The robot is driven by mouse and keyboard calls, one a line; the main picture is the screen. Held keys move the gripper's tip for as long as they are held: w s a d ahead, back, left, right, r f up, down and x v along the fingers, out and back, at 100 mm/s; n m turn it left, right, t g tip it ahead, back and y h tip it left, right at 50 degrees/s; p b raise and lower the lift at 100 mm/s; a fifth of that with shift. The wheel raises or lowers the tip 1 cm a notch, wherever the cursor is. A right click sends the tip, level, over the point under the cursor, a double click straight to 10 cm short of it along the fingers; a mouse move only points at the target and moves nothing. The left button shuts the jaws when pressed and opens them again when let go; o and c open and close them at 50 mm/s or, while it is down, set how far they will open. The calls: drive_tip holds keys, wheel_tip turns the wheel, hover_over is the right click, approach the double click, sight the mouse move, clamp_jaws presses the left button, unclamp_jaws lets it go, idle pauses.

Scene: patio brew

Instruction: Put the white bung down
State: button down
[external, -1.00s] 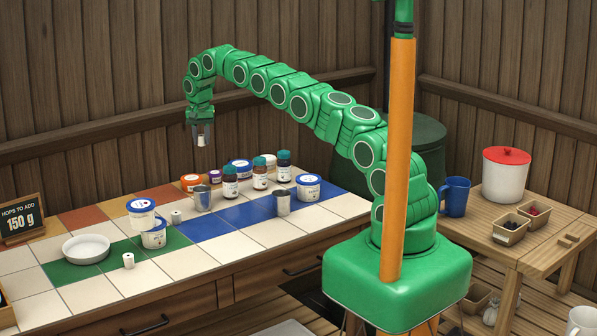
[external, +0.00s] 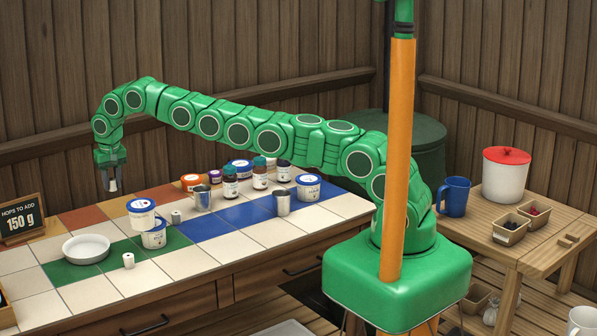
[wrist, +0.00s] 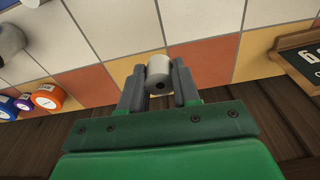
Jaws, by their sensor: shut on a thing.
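My gripper (external: 112,184) is shut on the white bung (external: 113,185), holding it in the air above the back part of the tiled counter. In the wrist view, the bung (wrist: 158,75) sits between the two grey fingers of my gripper (wrist: 159,82), with a dark hole in its near end. Behind it are cream and orange tiles. Two other small white bungs stand on the counter: one (external: 176,217) beside the stacked tubs and one (external: 128,260) at the front edge of the green tiles.
A chalkboard sign reading 150 g (external: 20,219) stands at the left; it also shows in the wrist view (wrist: 300,60). A white dish (external: 86,248), stacked white tubs (external: 142,214), steel cups (external: 202,198) and several bottles stand on the counter. Orange and cream tiles at the back left are bare.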

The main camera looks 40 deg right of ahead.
sight(87, 251)
drive_tip(key=s+a+f+n, duration=0.1)
drive_tip(key=s+a+n, duration=0.2)
drive_tip(key=s+a, duration=1.05)
drive_tip(key=shift+w+a+f, duration=0.25)
drive_tip(key=shift+w+f, duration=0.05)
drive_tip(key=shift+f, duration=1.4)
drive_tip(key=shift+w+a+f, duration=0.25)
drive_tip(key=shift+a+f, duration=0.05)
drive_tip(key=shift+f, duration=1.35)
drive_tip(key=shift+w+a+f, duration=0.25)
drive_tip(key=shift+w+f, duration=0.05)
drive_tip(key=shift+f, duration=1.4)
drive_tip(key=c, duration=0.8)
unclamp_jaws()
drive_tip(key=shift+f, duration=0.15)
wheel_tip(87, 251, up, 12)
drive_tip(key=s, duration=0.1)
drive_tip(key=shift+s+d, duration=0.15)
drive_tip(key=shift+s, duration=0.05)
